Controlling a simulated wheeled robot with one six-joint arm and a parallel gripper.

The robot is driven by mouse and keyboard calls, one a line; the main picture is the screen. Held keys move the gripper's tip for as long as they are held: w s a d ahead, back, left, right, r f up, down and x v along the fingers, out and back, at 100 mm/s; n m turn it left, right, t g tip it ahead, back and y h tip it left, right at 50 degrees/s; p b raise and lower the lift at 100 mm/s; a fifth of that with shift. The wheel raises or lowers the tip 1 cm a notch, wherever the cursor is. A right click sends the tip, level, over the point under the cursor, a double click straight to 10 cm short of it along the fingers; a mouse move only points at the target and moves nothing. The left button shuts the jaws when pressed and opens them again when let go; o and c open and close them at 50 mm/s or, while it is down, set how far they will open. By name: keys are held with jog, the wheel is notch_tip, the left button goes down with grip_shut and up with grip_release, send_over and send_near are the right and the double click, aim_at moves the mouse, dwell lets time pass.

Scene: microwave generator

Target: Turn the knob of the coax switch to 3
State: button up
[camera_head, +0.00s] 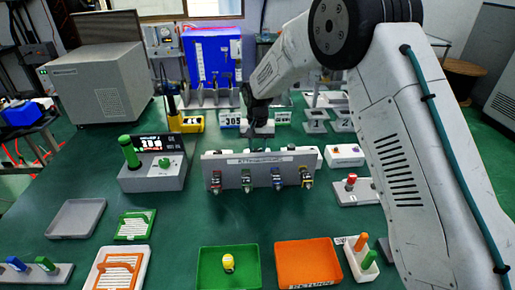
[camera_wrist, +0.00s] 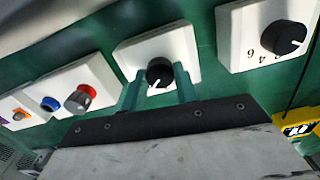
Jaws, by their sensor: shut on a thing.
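In the wrist view, a white box (camera_wrist: 128,55) carries a round black knob (camera_wrist: 160,71) with a white pointer mark. I take this to be the coax switch, but no name or numbers can be read on it. My gripper (camera_wrist: 160,76) has its two teal fingers on either side of this knob and is shut on it. The pointer mark is on the knob's near side, towards the lower left of the picture. In the head view my dark gripper (camera_head: 257,112) reaches down behind a long grey panel, and the knob is hidden.
In the wrist view, another white box (camera_wrist: 235,22) with a numbered black knob (camera_wrist: 284,38) stands to the right. A box with a red-topped knob (camera_wrist: 86,94) is to the left. In the head view, the grey panel (camera_head: 232,170) with several coloured connectors stands in front of my gripper.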

aim_at(258, 150)
jog(key=o, duration=1)
jog(key=shift+r, duration=0.1)
notch_tip(258, 150, up, 8)
jog(key=shift+f, duration=0.15)
jog(key=s+d+r, duration=0.7)
jog(key=s+r, duration=0.2)
jog(key=s, duration=0.1)
jog(key=s+d+r, duration=0.7)
jog(key=s+r, duration=0.1)
jog(key=s, duration=0.2)
jog(key=shift+n+t, duration=0.6)
jog(key=s+d, duration=0.2)
jog(key=s, duration=0.6)
jog(key=s+d+f, duration=0.1)
jog(key=s+d, duration=0.1)
jog(key=s, duration=0.6)
jog(key=s+d, duration=0.2)
jog(key=s, duration=0.7)
jog(key=shift+d+f, duration=0.25)
jog(key=shift+d, duration=0.15)
